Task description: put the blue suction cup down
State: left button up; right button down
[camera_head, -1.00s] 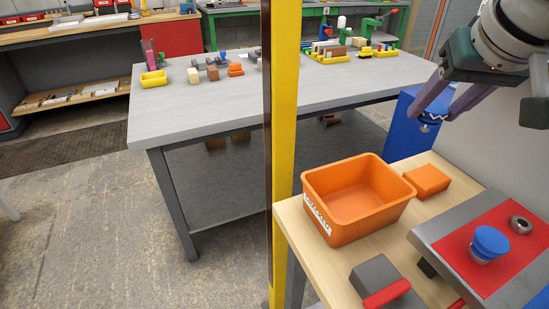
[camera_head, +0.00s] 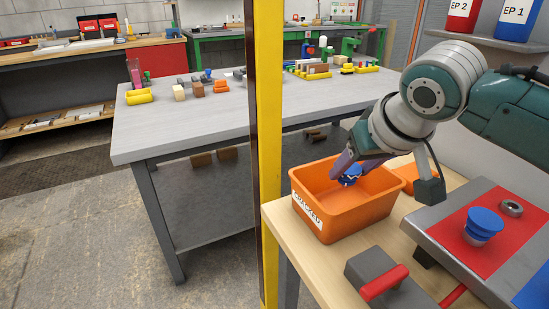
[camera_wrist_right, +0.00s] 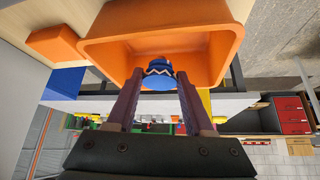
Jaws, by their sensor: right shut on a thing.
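The blue suction cup (camera_head: 350,175) is between the fingers of my right gripper (camera_head: 356,170), inside the mouth of the orange bin (camera_head: 350,222) labelled "CRACKED". In the right wrist view the cup (camera_wrist_right: 158,75) sits between the fingertips of the right gripper (camera_wrist_right: 158,84), with the orange bin (camera_wrist_right: 110,55) around and beyond it. Whether the cup touches the bin floor cannot be told. A second blue cup-like piece (camera_head: 484,224) stands on the red panel of the grey fixture. My left gripper is not in view.
An orange block (camera_head: 408,172) lies behind the bin. A grey clamp with a red handle (camera_head: 385,282) is in front. The grey fixture (camera_head: 450,225) holds a metal ring (camera_head: 511,208). A yellow post (camera_head: 268,150) stands left of the wooden bench.

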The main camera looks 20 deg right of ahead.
jog(key=shift+f+b, duration=0.55)
jog(key=shift+f, duration=2.1)
jog(key=shift+f, duration=0.1)
jog(key=c, duration=0.8)
grip_release()
jog(key=o, duration=0.5)
